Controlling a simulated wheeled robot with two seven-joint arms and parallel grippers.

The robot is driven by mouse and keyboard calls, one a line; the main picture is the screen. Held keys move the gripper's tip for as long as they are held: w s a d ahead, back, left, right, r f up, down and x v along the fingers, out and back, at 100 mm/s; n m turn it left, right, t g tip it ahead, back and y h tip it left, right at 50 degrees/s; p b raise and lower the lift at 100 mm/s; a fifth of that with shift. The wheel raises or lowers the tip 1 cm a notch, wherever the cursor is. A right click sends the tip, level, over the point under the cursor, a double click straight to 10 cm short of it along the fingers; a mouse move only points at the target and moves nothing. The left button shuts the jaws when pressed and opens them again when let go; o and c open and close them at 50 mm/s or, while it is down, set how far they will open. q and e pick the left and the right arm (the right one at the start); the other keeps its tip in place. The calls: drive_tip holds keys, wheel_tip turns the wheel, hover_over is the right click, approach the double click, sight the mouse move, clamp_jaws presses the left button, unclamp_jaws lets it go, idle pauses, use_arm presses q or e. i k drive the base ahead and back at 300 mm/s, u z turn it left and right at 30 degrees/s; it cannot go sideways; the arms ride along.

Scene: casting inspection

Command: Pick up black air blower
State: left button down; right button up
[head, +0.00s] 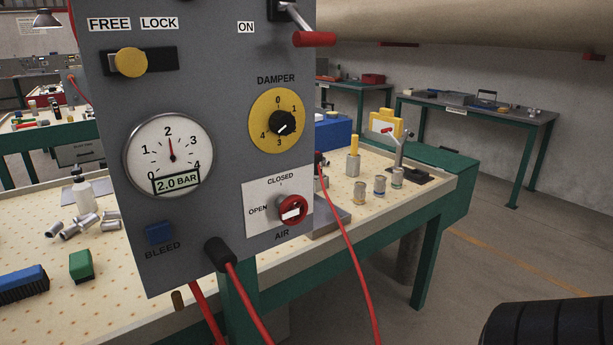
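I cannot clearly make out the black air blower. A red hose (350,245) rises from below to a small dark end (319,158) at the panel's right edge; I cannot tell whether this is part of the blower. A black hose fitting (220,254) sits at the panel's lower edge with another red hose. Neither gripper is in view. A black ribbed part, probably of my arm, shows at the bottom right.
A large grey control panel (106,210) with gauge, damper knob and air valve blocks much of the pegboard-like bench (130,320). Floor is clear right.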

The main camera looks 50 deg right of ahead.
sight(318, 156)
drive_tip(key=k, duration=0.85)
drive_tip(key=z, duration=1.35)
drive_tip(key=i, duration=0.5)
drive_tip(key=u, duration=0.05)
